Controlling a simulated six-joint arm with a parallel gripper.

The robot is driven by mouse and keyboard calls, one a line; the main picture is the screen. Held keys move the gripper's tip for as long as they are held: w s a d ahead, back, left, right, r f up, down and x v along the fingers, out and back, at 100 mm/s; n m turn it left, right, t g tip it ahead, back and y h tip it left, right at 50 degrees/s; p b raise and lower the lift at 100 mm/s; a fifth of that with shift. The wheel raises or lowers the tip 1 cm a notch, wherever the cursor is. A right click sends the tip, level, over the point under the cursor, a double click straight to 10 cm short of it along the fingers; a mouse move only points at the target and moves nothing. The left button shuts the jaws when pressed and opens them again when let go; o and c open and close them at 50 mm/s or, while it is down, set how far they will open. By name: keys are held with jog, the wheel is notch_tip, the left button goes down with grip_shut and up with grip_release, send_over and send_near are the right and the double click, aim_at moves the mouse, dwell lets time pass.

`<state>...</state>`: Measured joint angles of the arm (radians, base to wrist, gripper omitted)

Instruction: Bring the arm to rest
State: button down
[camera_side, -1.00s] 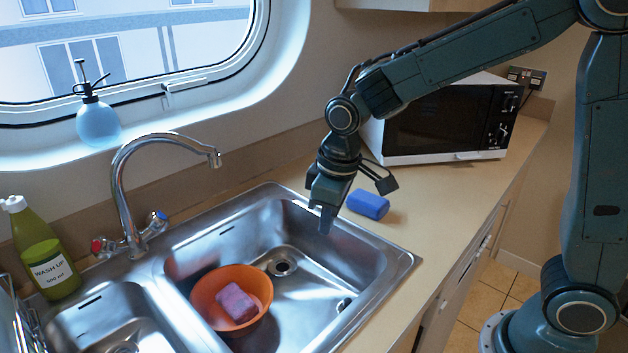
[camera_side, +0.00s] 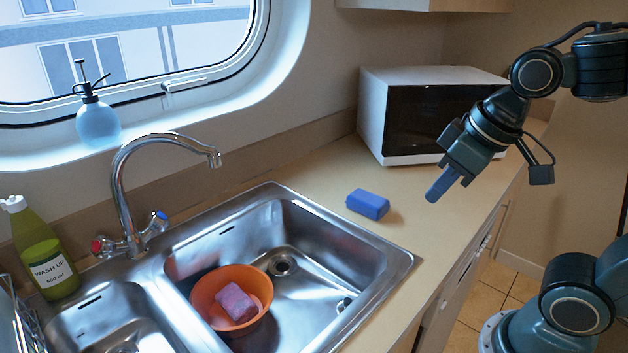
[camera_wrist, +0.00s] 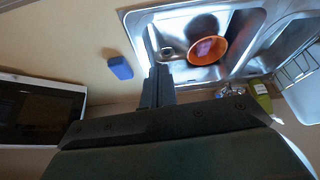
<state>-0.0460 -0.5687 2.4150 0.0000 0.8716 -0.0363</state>
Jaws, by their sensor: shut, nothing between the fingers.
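My gripper (camera_side: 436,192) hangs in the air above the counter, to the right of the sink and in front of the microwave. Its fingers are shut with nothing between them and point down to the left. In the wrist view my gripper (camera_wrist: 152,62) shows as dark fingers reaching up the middle of the picture. A blue sponge (camera_side: 367,204) lies on the counter to the left of my gripper, apart from it. The blue sponge also shows in the wrist view (camera_wrist: 121,68).
An orange bowl (camera_side: 207,301) with a pink sponge (camera_side: 236,303) in it stands in the steel sink (camera_side: 345,250). A white microwave (camera_side: 373,118) stands at the back of the counter. A tap (camera_side: 122,190) and green bottle (camera_side: 46,258) are at the left.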

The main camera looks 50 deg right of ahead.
jog(key=shift+m+t, duration=0.4)
jog(key=shift+m, duration=0.1)
jog(key=shift+s+d, duration=0.25)
jog(key=shift+s, duration=0.75)
jog(key=shift+s+d, duration=0.25)
jog(key=shift+s, duration=0.75)
jog(key=c, duration=1.5)
grip_release()
jog(key=shift+w, duration=0.15)
jog(key=shift+o, duration=1.1)
jog(key=shift+w+a+r, duration=0.15)
jog(key=shift+w, duration=0.2)
jog(key=n+t+y, duration=0.5)
jog(key=n+y, duration=0.4)
jog(key=n, duration=0.1)
send_near(177, 136)
jog(key=shift+s+d+r, duration=0.5)
jog(key=shift+s+r, duration=0.05)
jog(key=shift+s, duration=0.1)
jog(key=shift+f+x, duration=0.15)
jog(key=shift+x, duration=3.25)
jog(key=shift+f+x, duration=0.1)
jog(key=shift+x, duration=3.35)
jog(key=shift+d, duration=0.15)
